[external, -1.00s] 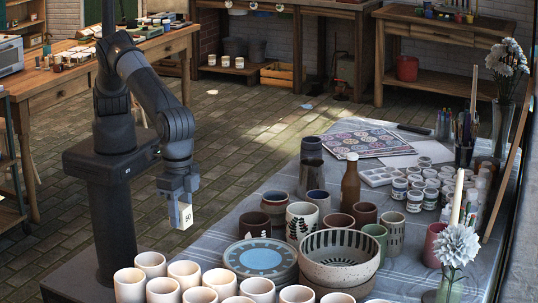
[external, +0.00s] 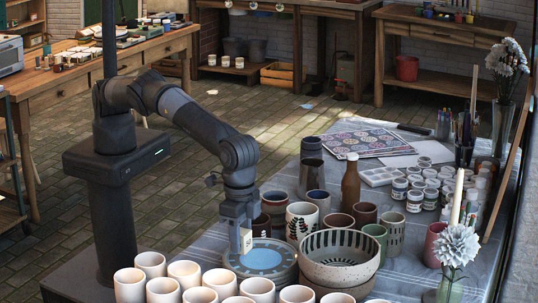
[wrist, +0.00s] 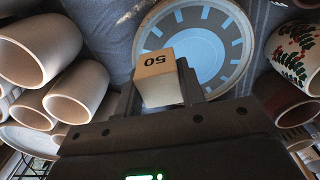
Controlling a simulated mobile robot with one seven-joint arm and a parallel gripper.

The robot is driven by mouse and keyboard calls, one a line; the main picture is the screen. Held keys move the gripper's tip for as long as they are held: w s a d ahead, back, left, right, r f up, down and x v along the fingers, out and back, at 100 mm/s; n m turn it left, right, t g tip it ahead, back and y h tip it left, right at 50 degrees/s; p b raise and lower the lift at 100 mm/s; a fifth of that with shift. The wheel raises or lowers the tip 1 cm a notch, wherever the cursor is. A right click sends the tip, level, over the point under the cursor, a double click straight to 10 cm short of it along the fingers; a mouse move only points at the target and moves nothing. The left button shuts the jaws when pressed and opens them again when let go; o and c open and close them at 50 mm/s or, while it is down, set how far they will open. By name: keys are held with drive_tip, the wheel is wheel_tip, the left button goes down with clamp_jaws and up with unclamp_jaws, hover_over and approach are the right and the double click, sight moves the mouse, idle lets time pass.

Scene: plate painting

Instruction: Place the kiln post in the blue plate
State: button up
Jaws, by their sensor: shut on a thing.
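In the wrist view the plate (wrist: 222,42) lies beyond the post. In the external view the post overlaps the plate's left part. Whether it touches the plate I cannot tell.
Several cream cups (external: 184,274) stand in front of and left of the plate. A striped bowl (external: 340,250) stands to its right. A leaf-patterned cup (external: 301,218) and other dark cups stand behind it. The cloth-covered table is crowded here.

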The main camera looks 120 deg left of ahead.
drive_tip(key=shift+f, duration=1.8)
drive_tip(key=shift+f, duration=0.1)
drive_tip(key=o, duration=1.1)
drive_tip(key=shift+c, duration=0.2)
